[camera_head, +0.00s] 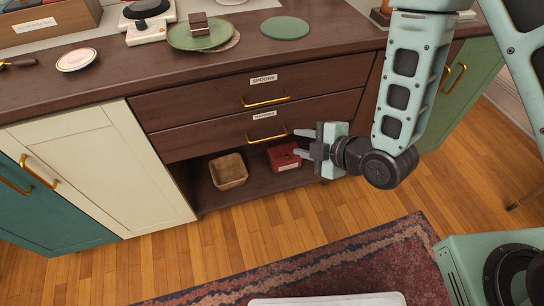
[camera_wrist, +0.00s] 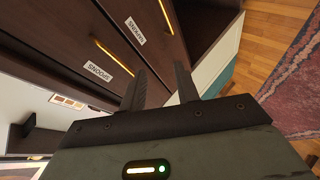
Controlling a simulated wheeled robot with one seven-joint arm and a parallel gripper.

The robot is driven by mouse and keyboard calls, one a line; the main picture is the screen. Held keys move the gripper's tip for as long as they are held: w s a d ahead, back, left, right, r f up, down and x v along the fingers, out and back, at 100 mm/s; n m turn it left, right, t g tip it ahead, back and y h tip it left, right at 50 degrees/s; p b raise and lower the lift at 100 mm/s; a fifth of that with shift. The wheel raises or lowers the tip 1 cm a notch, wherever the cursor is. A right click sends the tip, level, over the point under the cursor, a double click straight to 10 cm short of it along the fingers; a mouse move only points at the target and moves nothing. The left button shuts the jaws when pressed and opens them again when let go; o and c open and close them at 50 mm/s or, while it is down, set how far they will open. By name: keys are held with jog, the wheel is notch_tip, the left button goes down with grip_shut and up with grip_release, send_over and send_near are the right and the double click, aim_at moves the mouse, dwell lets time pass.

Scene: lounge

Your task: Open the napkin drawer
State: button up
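The napkin drawer (camera_head: 195,145) is the lower of two dark wood drawers and looks shut. Its small label (camera_head: 264,115) is hard to read in the head view; it also shows in the wrist view (camera_wrist: 135,30). Its gold bar handle (camera_head: 267,136) shows near the top edge of the wrist view (camera_wrist: 166,17). My gripper (camera_head: 300,143) is at the right of this handle, fingers pointing left, apart and empty. In the wrist view the open fingers (camera_wrist: 160,82) point toward the drawer fronts, and the handle lies beyond them.
The shut spoon drawer (camera_head: 190,110) is directly above. An open shelf below holds a woven basket (camera_head: 228,171) and a red box (camera_head: 284,157). Plates (camera_head: 285,27) and other items stand on the counter. A rug (camera_head: 300,266) covers the floor in front.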

jog(key=s+d+f+n+t+y+b, duration=0.25)
jog(key=f+b, duration=0.35)
jog(key=f, duration=0.4)
jog(key=w+a+f+n+t+b, duration=0.1)
jog(key=w+a+b, duration=0.3)
jog(key=b, duration=1.1)
jog(key=w+f, duration=0.1)
jog(key=w, duration=0.2)
jog(key=shift+w, duration=0.15)
jog(key=shift+a+f+h+b, duration=0.15)
jog(key=shift+h+b, duration=0.1)
jog(key=shift+b, duration=0.4)
jog(key=r+x, duration=0.1)
jog(key=x, duration=0.7)
jog(key=shift+w+a+f+b, duration=0.15)
jog(key=shift+w+b, duration=0.25)
grip_shut()
